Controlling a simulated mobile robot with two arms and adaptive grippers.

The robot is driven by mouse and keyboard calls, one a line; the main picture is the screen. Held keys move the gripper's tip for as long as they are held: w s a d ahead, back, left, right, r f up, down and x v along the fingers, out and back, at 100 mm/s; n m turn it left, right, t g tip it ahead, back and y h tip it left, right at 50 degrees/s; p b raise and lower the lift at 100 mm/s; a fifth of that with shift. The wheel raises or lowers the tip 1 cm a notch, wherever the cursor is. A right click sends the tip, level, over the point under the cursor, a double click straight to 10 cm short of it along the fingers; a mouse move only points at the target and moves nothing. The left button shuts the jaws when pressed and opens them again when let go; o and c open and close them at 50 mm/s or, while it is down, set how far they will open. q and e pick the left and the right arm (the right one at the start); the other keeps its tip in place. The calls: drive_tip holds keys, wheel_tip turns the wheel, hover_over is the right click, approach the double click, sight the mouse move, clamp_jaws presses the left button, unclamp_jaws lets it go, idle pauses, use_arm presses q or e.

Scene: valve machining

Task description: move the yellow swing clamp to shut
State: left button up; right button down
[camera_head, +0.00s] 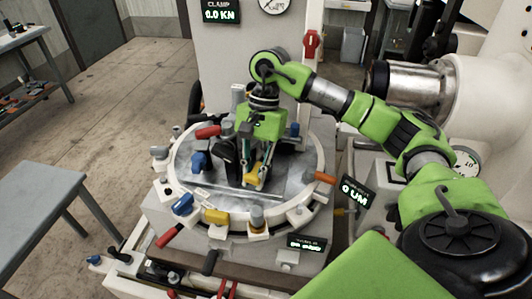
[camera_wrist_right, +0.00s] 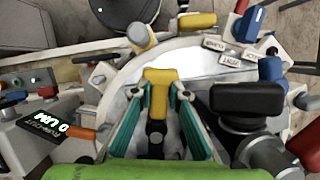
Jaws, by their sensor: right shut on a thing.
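The yellow swing clamp (camera_wrist_right: 160,76) shows in the right wrist view as a yellow block with a dark arm behind it, over the round machine plate (camera_head: 212,178). It also shows in the head view (camera_head: 251,179), partly covered by my fingers. My right gripper (camera_head: 257,170) points down over the plate and is shut on the clamp. In the right wrist view its teal-lined fingers (camera_wrist_right: 161,92) stand on both sides of the yellow block. My left gripper is not in view.
Around the plate's rim stand a yellow block (camera_head: 215,216), a tan-capped post (camera_head: 257,217), blue knobs (camera_head: 199,161), a red handle (camera_head: 208,132) and an orange handle (camera_head: 325,178). A black-topped part (camera_wrist_right: 247,98) stands close beside my fingers. The clamp display (camera_head: 221,13) reads 0.0 KN.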

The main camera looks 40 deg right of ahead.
drive_tip(key=shift+s+d+f+n+g+b, duration=0.15)
drive_tip(key=shift+s+d+n+b, duration=0.1)
drive_tip(key=shift+n+b, duration=0.3)
drive_tip(key=shift+s+d+f+n+g+b, duration=0.1)
drive_tip(key=shift+s+d+n+g+b, duration=0.1)
drive_tip(key=shift+n+b, duration=0.3)
drive_tip(key=shift+s+d+r+n+h+b, duration=0.2)
drive_tip(key=shift+s+n+h+b, duration=0.15)
drive_tip(key=shift+n, duration=0.4)
drive_tip(key=shift+s, duration=0.1)
